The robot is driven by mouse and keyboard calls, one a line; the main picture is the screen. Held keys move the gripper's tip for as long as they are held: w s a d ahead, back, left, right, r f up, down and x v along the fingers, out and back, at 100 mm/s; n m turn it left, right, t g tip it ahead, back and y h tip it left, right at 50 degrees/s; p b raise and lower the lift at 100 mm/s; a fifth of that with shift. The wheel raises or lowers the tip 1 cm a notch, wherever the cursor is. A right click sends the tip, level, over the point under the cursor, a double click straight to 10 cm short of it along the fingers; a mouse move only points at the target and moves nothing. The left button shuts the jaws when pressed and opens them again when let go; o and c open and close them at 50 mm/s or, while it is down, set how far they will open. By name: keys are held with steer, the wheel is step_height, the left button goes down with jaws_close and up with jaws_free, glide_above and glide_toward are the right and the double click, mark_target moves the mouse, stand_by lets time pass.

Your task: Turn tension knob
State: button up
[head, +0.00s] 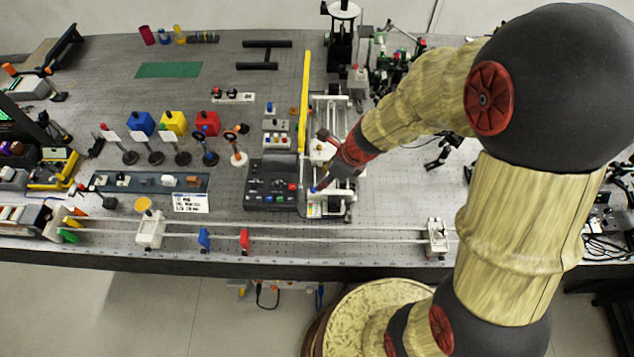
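My gripper (327,166) is at the end of my arm. It is low over the white-framed apparatus (331,205), just right of the dark control box (270,182). The gripper is small here and overlaps the parts around it. I cannot make out whether its fingers are open or shut, or whether they touch anything. I cannot single out the tension knob. It may be among the small parts by the gripper or hidden by it.
A yellow upright bar (304,100) stands close behind the gripper on the left. A long rail (330,237) with red and blue holders runs along the bench's front. Lens stands (183,158) and coloured boxes (172,122) are on the left.

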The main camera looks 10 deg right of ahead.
mark_target(317, 193)
steer(key=b+x, duration=0.3)
steer(key=x, duration=0.5)
steer(key=shift+r, duration=0.1)
steer(key=c, duration=0.3)
jaws_close()
